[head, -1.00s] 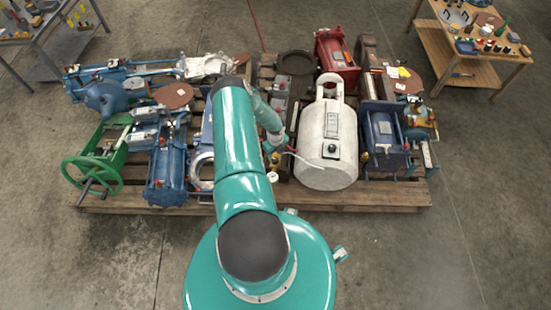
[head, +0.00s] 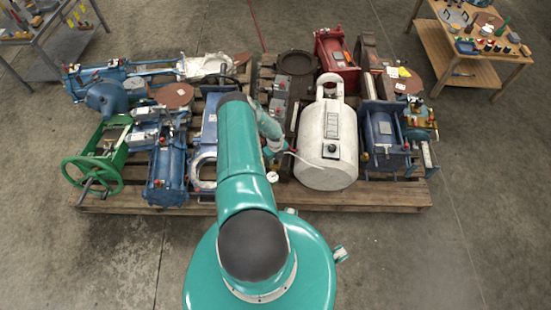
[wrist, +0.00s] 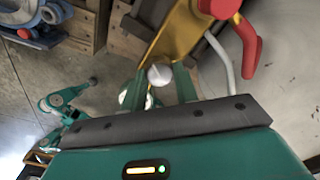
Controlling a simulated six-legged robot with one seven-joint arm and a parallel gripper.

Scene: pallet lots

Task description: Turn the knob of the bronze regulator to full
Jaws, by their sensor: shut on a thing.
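The bronze regulator shows as a gold-coloured body (wrist: 178,32) at the top of the wrist view. In the head view only a small part of it shows beside the white tank, with my arm over it. My gripper (wrist: 160,88) has its two teal fingers at the regulator, closed about a pale round part (wrist: 159,75), which I take for its knob (wrist: 159,75). The knob's marks and how far it is turned cannot be made out. In the head view my arm hides most of the gripper.
The white tank (head: 327,150) stands close on the right. A red handle (wrist: 248,48) and a pale hose (wrist: 222,62) are near the fingers. A blue machine (head: 166,170) and a green handwheel (head: 90,178) stand left on the wooden pallet (head: 300,203). The front floor is clear.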

